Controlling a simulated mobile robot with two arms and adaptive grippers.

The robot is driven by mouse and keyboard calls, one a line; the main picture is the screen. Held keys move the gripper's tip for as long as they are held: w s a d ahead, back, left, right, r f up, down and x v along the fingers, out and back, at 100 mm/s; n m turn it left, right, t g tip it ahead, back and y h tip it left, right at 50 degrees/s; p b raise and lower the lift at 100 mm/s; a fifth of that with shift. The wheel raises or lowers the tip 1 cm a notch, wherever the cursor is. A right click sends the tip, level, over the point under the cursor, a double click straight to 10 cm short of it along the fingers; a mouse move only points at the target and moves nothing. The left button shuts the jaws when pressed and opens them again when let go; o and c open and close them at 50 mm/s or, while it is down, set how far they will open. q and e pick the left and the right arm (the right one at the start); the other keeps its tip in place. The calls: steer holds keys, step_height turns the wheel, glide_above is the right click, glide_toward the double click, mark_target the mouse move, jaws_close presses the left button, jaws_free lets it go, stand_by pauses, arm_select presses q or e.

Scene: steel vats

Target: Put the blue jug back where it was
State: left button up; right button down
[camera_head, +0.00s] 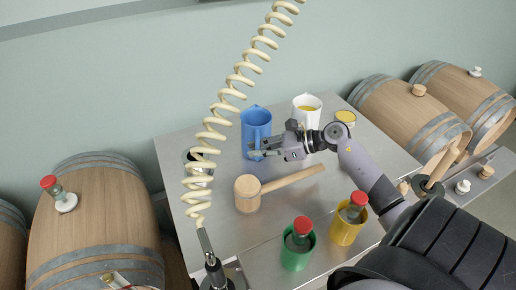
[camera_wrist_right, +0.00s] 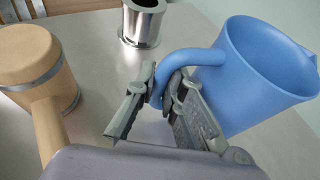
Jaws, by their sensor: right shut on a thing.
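The blue jug (camera_head: 256,124) stands upright near the back of the steel table, left of a white jug. In the right wrist view the blue jug (camera_wrist_right: 262,68) fills the upper right, and its handle runs down between my fingers. My right gripper (camera_head: 262,154) reaches in from the right and is shut on the jug's handle; its fingers (camera_wrist_right: 165,100) close around the handle in the wrist view. I cannot tell whether the jug's base touches the table. My left gripper does not show.
A wooden mallet (camera_head: 248,192) lies in front of the jug. A steel cup (camera_wrist_right: 142,22) stands beside it, partly behind the coiled hose (camera_head: 213,120). A white jug (camera_head: 306,108), a green cup (camera_head: 296,258) and a yellow cup (camera_head: 344,232) stand on the table. Barrels flank it.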

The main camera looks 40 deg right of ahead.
steer(key=shift+f, duration=0.1)
steer(key=c, duration=1.7)
jaws_free()
steer(key=shift+s+d, duration=0.1)
steer(key=shift+s, duration=0.05)
steer(key=shift+b+v, duration=1.65)
steer(key=shift+v, duration=4.25)
